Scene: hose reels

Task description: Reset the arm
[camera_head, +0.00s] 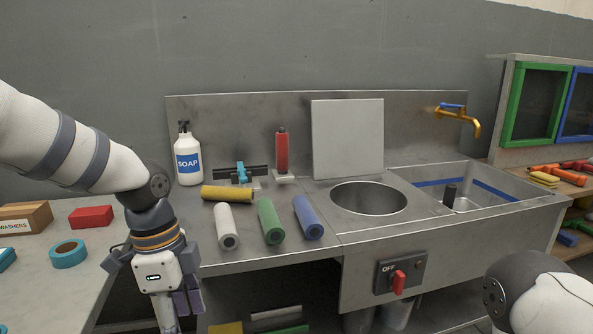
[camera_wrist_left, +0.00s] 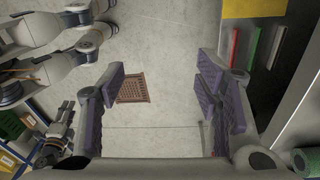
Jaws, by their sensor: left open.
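My left gripper (camera_head: 180,302) hangs pointing down in front of the counter's left part in the head view.
The steel counter carries a soap bottle (camera_head: 187,156), a yellow roll (camera_head: 227,193), a white roll (camera_head: 226,226), a green roll (camera_head: 270,222) and a blue roll (camera_head: 308,217). A red block (camera_head: 91,217) and teal tape (camera_head: 68,254) lie at left. A red switch (camera_head: 398,282) is on the sink front.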

